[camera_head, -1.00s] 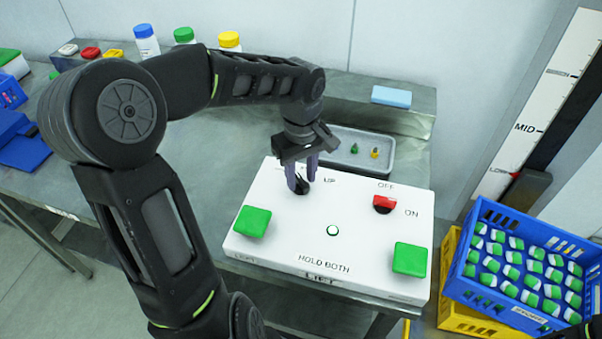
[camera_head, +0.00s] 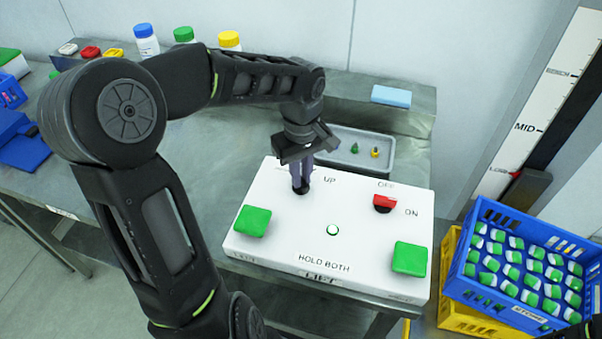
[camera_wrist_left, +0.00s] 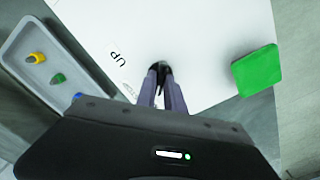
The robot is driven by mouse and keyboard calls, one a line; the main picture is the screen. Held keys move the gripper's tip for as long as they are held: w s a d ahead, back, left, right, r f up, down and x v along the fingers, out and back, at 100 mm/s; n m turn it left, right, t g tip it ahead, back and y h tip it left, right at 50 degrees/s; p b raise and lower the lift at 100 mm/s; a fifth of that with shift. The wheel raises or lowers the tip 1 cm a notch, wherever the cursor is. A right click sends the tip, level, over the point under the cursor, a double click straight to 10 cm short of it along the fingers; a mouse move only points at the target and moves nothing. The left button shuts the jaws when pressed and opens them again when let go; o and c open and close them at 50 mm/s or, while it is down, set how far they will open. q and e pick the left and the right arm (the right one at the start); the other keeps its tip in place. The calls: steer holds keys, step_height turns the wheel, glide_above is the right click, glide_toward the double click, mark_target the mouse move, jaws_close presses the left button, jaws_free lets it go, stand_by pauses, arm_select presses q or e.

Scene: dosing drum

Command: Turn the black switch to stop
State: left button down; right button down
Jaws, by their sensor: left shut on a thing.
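The black switch (camera_head: 301,188) sits at the upper left of the white control box (camera_head: 325,215), left of the printed word UP. It also shows in the left wrist view (camera_wrist_left: 160,67), between the fingertips. My left gripper (camera_head: 301,181) points down at the switch and its fingers are closed on it; in the wrist view the gripper (camera_wrist_left: 161,75) hides most of the switch. A label by the switch is partly covered, so I cannot read which mark the switch points to. My right gripper is not clearly visible.
The box also carries a red switch (camera_head: 384,203) marked OFF and ON, and two green buttons (camera_head: 252,221) (camera_head: 409,259). A grey tray (camera_head: 392,168) lies behind the box. A blue crate (camera_head: 455,262) stands at right.

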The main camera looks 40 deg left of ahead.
arm_select(q)
steer(key=shift+m, duration=0.4)
steer(key=m, duration=0.8)
stand_by(0.5)
steer(key=c, duration=1.4)
jaws_free()
steer(key=shift+c, duration=0.2)
